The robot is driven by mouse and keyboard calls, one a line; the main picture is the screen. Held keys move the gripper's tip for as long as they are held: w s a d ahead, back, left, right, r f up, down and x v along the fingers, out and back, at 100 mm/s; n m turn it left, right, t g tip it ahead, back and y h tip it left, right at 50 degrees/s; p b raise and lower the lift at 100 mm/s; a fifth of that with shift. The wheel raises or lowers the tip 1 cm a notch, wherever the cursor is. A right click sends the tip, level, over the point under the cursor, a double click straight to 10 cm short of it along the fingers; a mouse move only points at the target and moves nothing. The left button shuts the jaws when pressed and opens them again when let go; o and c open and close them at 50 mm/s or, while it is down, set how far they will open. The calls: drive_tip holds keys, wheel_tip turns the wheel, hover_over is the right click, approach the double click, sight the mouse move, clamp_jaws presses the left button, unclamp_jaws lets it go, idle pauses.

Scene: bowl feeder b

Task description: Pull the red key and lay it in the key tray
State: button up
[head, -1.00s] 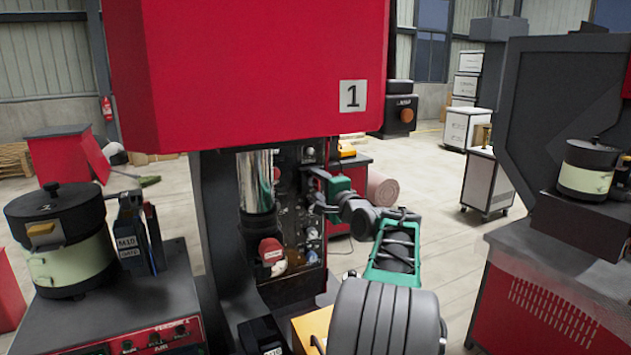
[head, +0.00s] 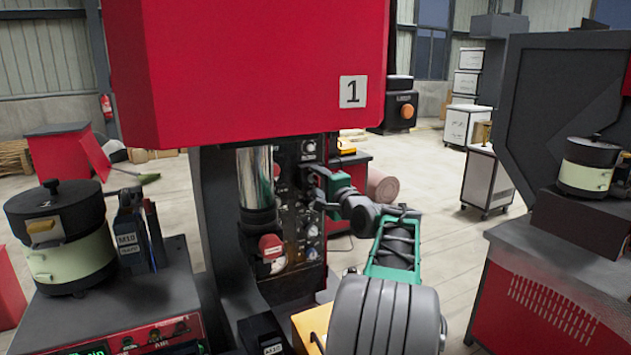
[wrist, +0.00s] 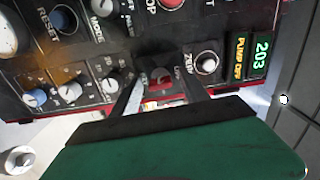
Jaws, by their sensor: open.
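The red key (wrist: 160,80) sits in the control panel (wrist: 118,60), low and near the middle of the wrist view. My gripper (wrist: 162,92) is open, with one dark finger on each side of the key. Whether the fingers touch the key, I cannot tell. In the head view my gripper (head: 314,182) reaches from the right to the panel on the machine's front, and the key is too small or hidden to make out there. I cannot identify the key tray in either view.
Knobs and buttons crowd the panel, including a white button (wrist: 207,62) right of the key and a lit display (wrist: 262,48). A metal cylinder (head: 255,178) stands left of the panel. A feeder bowl (head: 65,240) stands at the left.

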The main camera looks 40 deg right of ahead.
sight(319, 183)
drive_tip(key=shift+c, duration=0.4)
clamp_jaws()
drive_tip(key=shift+s, duration=0.1)
idle(0.3)
drive_tip(key=shift+b+v, duration=1.35)
drive_tip(key=shift+v, duration=1.6)
